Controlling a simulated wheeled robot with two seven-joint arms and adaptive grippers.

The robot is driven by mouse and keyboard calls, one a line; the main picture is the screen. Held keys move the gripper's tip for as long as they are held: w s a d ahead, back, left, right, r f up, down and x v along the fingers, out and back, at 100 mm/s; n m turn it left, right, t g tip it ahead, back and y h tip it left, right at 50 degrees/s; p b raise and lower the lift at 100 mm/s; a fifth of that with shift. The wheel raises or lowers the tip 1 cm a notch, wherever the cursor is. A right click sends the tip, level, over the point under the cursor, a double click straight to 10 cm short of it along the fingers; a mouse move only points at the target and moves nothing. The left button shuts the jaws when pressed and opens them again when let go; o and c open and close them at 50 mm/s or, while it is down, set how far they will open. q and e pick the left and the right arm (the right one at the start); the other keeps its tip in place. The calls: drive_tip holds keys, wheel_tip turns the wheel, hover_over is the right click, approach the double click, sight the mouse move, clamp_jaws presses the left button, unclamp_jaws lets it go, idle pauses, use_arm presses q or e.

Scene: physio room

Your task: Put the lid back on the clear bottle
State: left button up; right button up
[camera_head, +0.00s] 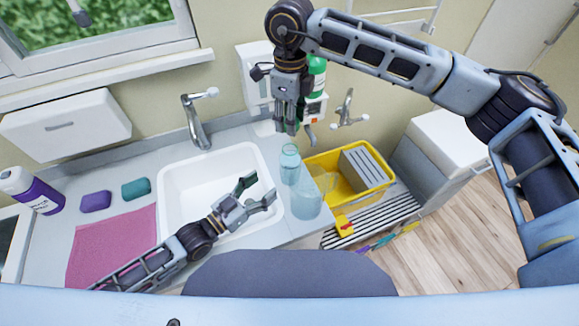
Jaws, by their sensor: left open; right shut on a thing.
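The clear bottle (290,168), pale blue and see-through, stands upright on the counter at the sink's right edge. My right gripper (286,128) comes down from above and is just over the bottle's top. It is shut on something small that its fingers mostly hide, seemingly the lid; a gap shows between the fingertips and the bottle. My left gripper (260,191) is open and empty over the right side of the sink, to the left of the bottle, with its fingers pointing towards it. It does not touch the bottle.
A clear jug (306,203) stands just in front of the bottle. A yellow crate (375,190) is to the right. The white sink (180,190), a pink cloth (108,245), two sponges and a purple-labelled bottle (32,190) are left. A tap (196,120) rises behind the sink.

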sight(283, 170)
use_arm(q)
drive_tip(key=shift+w+d, duration=0.15)
drive_tip(key=shift+w, duration=0.05)
drive_tip(key=shift+x, duration=5.75)
drive_tip(key=shift+c, duration=0.3)
drive_tip(key=c, duration=1.1)
drive_tip(key=shift+o, duration=0.2)
use_arm(e)
drive_tip(key=shift+f, duration=2.5)
drive_tip(key=shift+f, duration=0.1)
drive_tip(key=shift+f, duration=1.35)
